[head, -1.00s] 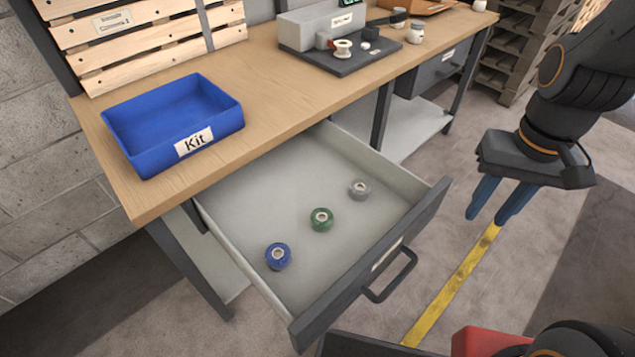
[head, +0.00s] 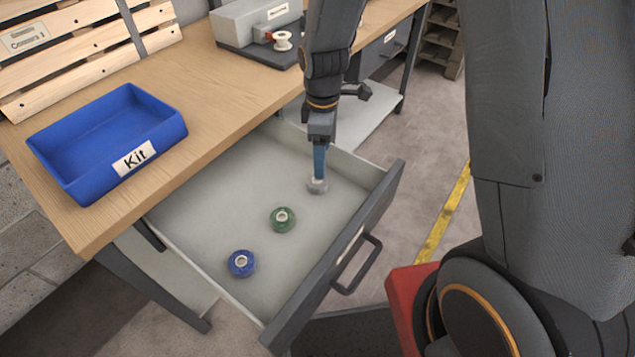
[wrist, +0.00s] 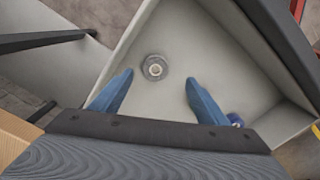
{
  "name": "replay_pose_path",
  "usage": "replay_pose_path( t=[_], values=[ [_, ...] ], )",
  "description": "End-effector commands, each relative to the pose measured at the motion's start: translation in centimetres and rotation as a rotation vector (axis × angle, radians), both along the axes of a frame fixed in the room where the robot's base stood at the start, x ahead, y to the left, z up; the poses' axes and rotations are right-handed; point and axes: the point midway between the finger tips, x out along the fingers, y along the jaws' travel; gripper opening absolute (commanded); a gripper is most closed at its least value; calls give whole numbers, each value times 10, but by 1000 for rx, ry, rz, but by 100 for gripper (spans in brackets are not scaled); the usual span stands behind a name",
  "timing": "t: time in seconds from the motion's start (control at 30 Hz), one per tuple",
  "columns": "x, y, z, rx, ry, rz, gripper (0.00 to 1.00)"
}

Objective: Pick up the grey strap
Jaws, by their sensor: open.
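The grey strap (head: 317,187) is a small coiled roll lying on the floor of the open drawer, toward its right side. In the wrist view the grey strap (wrist: 154,67) lies between the lines of the two blue fingers, close to their tips. My gripper (head: 319,173) points down over it in the head view, and the fingers partly cover it. In the wrist view my gripper (wrist: 160,78) is open with nothing held. Whether the fingertips touch the strap I cannot tell.
A green roll (head: 283,220) and a blue roll (head: 241,263) lie in the same drawer (head: 215,225), left of the grey one. Drawer walls surround them. A blue Kit tray (head: 60,180) stands on the workbench (head: 205,90), with a grey device (head: 255,22) behind.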

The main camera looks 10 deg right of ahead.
Motion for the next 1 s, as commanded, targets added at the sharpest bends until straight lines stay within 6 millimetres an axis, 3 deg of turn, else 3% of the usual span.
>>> replay_pose_path(
  t=[0.2, 0.57, 0.83, 1.0],
  values=[
    [11, 12, -23, -1, 1, 150, 68],
    [11, 10, -55, 0, 2, 152, 68],
    [11, 9, -89, 0, 2, 151, 68],
    [11, 9, -98, -1, 1, 151, 68]
  ],
)
